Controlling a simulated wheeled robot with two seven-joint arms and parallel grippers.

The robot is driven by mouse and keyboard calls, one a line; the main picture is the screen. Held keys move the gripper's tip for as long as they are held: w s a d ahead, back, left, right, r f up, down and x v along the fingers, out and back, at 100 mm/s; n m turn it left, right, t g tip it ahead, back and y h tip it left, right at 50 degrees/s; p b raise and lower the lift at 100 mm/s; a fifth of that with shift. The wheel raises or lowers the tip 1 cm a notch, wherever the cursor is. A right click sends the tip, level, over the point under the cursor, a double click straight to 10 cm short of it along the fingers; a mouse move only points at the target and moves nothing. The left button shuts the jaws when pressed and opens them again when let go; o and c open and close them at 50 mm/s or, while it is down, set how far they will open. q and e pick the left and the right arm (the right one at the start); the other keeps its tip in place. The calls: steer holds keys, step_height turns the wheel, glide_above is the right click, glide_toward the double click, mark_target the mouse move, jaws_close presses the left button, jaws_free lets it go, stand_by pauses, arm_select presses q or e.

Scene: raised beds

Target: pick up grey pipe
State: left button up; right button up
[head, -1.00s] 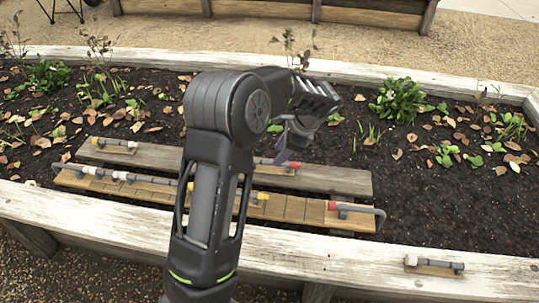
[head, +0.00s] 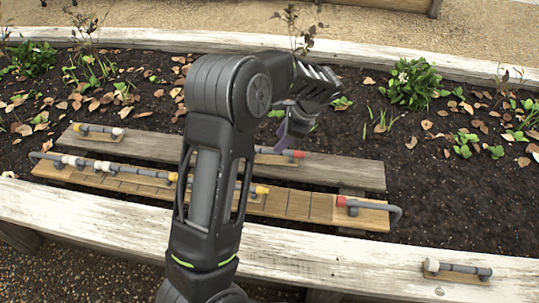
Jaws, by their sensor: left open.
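More grey pipe pieces sit on the planks: one with a yellow and a pale end (head: 98,130) at the back left, one with a red end (head: 284,152) behind my arm, and a bent one with a red end (head: 370,206) at the right. My left gripper (head: 284,136) is open and empty above the back plank, well left of the front-timber pipe. My arm hides part of the planks. My right gripper is out of view.
A long front plank (head: 290,205) bears a joined row of pipes (head: 100,165) at its left. A grey weathered plank (head: 340,173) lies behind it. Soil with plants (head: 410,84) and dry leaves surrounds them. The front timber (head: 330,255) is mostly clear.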

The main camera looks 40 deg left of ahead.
mark_target(272, 151)
arm_select(q)
steer(key=shift+b+x, duration=0.45)
steer(key=shift+x, duration=0.85)
steer(key=b+x, duration=0.2)
steer(key=x, duration=0.2)
steer(key=shift+w+f+b, duration=0.1)
steer(key=shift+f+b, duration=0.15)
steer(key=shift+b, duration=0.1)
steer(key=shift+a+f, duration=0.2)
steer(key=shift+f, duration=0.15)
steer(key=shift+f, duration=0.2)
steer(key=shift+c, duration=0.2)
jaws_close()
